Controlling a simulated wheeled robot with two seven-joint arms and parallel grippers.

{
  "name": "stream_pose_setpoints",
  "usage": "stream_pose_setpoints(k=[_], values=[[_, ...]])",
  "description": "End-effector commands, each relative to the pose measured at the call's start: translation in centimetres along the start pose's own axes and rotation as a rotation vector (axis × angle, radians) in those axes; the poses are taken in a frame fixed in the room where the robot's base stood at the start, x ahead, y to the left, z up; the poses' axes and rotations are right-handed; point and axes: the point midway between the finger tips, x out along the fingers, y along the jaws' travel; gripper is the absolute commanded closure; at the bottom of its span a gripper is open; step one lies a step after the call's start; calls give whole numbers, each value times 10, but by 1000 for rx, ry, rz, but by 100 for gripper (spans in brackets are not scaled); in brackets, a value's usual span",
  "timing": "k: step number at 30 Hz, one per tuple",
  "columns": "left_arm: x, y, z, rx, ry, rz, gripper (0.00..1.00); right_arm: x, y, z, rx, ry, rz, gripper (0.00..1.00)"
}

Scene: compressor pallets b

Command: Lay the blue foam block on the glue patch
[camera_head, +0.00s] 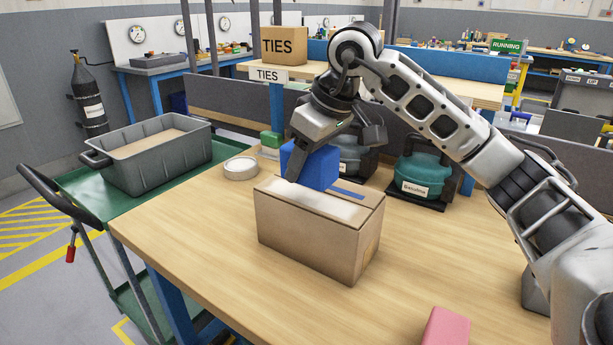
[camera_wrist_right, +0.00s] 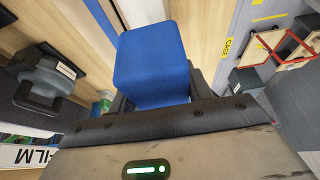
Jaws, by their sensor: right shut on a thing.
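The blue foam block (camera_head: 318,168) is held in my right gripper (camera_head: 314,160), over the far left part of a brown carton's top. I cannot tell whether its underside touches the carton. In the right wrist view the block (camera_wrist_right: 152,62) fills the space beyond the dark gripper edge. A pale whitish patch (camera_head: 325,206), seemingly the glue patch, lies on the carton top in front of the block. The carton (camera_head: 305,235) stands closed on the wooden table, with a blue strip on its top. My left gripper is not in view.
Teal (camera_head: 423,178) and dark compressors stand behind the carton at the table's back. A roll of tape (camera_head: 240,168) lies to the left. A pink block (camera_head: 446,328) is at the front edge. A grey bin (camera_head: 155,165) sits on the green cart. The table's right middle is clear.

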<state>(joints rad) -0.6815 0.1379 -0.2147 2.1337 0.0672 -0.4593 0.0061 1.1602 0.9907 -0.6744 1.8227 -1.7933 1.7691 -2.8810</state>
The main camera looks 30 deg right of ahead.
Motion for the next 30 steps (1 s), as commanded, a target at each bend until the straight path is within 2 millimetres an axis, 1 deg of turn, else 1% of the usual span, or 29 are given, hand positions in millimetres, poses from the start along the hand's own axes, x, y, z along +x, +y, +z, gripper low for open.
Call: stream_pose_setpoints(k=[2,3,6,9,16,20,21,22,23,30], values=[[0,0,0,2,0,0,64,12,5,1,1,-5,-2,73],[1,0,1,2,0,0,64,19,4,5,0,-7,-1,73],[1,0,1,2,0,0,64,31,4,10,1,-5,0,73],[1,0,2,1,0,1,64,36,4,12,0,-1,-1,73],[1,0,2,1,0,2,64,35,4,12,0,0,0,73],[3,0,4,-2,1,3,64,40,4,13,0,-1,0,73],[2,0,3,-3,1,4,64,38,4,13,0,-1,0,42],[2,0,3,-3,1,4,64,38,4,13,0,-1,-1,34],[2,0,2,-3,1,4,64,38,4,13,0,-1,-1,29],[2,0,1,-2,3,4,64,38,3,13,0,-1,-1,29]])
